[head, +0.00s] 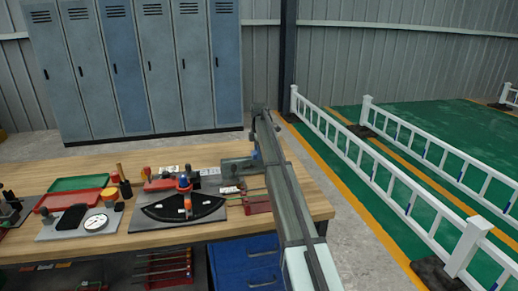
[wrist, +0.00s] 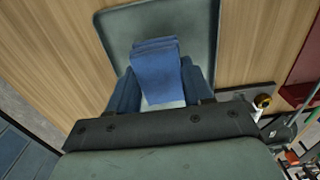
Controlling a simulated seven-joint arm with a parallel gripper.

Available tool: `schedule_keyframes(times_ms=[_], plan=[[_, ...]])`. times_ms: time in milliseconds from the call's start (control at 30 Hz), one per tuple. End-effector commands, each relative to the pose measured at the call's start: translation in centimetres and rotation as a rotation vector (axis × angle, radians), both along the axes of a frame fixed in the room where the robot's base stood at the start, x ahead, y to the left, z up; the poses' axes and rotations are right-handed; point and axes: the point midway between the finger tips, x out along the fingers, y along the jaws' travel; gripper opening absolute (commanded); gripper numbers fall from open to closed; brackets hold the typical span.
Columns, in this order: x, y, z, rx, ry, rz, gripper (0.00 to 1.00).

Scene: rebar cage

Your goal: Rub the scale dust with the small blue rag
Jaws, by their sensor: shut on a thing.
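The small blue rag (wrist: 157,72) is a folded blue cloth in the middle of the wrist view. My gripper (wrist: 160,88) is shut on it, with a finger on either side. The rag is over a grey-green tray (wrist: 203,22) with a raised rim; I cannot tell whether it touches the tray. In the head view the tray (head: 232,168) lies at the back right of the bench, partly behind my arm, and a bit of blue shows beside the arm. I cannot make out the scale dust; the rag and gripper cover part of the tray.
The wooden bench (head: 319,203) holds a black curved plate (head: 160,208), a white dial (head: 96,224), a red tray (head: 72,199) and a green tray (head: 78,183) to the left. Red racks (head: 257,203) sit near the tray. Lockers (head: 150,70) stand behind; a white fence (head: 375,165) runs right.

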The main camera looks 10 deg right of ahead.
Motion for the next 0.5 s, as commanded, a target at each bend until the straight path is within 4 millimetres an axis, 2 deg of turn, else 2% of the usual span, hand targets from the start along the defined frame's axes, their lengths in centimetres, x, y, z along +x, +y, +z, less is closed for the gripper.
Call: schedule_keyframes(times_ms=[400, 500], plan=[[-0.1, 0.0, -4.2, 0.0, 0.001, 0.0, 0.26], [0.0, 1.0, -4.0, 0.0, -0.001, 0.002, 0.26]])
